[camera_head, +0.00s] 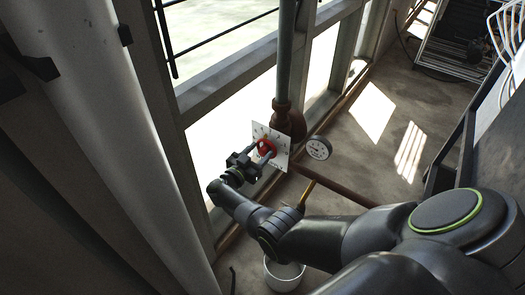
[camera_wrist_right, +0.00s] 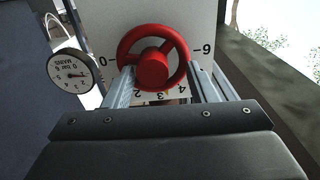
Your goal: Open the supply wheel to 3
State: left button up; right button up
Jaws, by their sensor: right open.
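The red supply wheel (camera_head: 266,147) is mounted on a white numbered plate (camera_head: 284,137) by the window frame. In the right wrist view, the wheel (camera_wrist_right: 152,68) shows its round hub and rim in front of the plate (camera_wrist_right: 190,17). The 0 is at left, 6 at right, and 2 and 4 below; other marks are partly hidden. I cannot make out a pointer. My right gripper (camera_head: 257,160) is open at the wheel, its fingers (camera_wrist_right: 165,88) on either side of the lower rim. I cannot tell whether they touch it. My left gripper is out of view.
A round gauge (camera_head: 319,149) is right of the plate and also shows in the wrist view (camera_wrist_right: 75,74). A vertical pipe (camera_head: 286,55) rises behind the plate. A white bucket (camera_head: 284,274) stands below my right arm. Open floor (camera_head: 350,165) lies to the right.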

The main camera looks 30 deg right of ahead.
aim_at(262, 153)
jog(key=v, duration=0.4)
jog(key=shift+s+a+f+p, duration=0.15)
jog(key=shift+s+a+p, duration=0.05)
jog(key=shift+s+p, duration=0.25)
jog(key=shift+s+a, duration=0.2)
jog(key=shift+a, duration=0.1)
